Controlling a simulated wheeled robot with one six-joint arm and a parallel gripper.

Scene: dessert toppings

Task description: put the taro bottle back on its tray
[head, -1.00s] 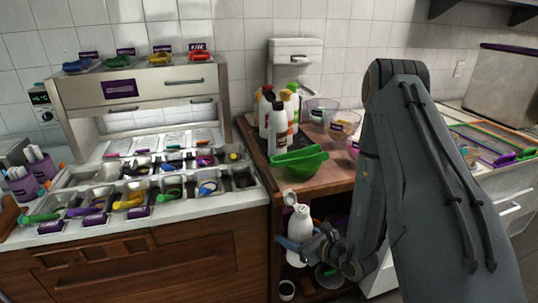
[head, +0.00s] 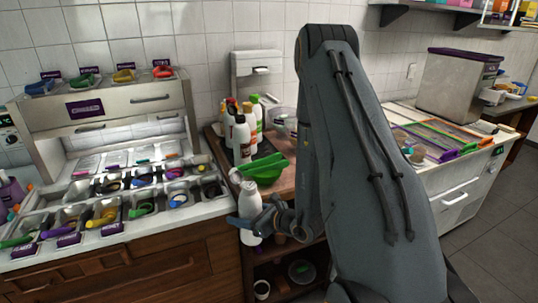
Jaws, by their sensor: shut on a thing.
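A white bottle (head: 249,203) is held upright in my gripper (head: 260,222), in front of the wooden counter's front edge. Its top reaches up beside the green bowl. I cannot read a label on it, so I cannot tell from the picture that it is the taro bottle. My gripper is shut on its body from the right. A dark tray (head: 217,146) lies on the counter under a group of standing bottles (head: 242,138). Most of the tray is hidden by the bottles and the green bowl.
A green bowl (head: 262,171) sits at the counter's front, between the held bottle and the standing bottles. A steel topping station (head: 110,190) is at left. Open shelves (head: 283,263) with a few items are below.

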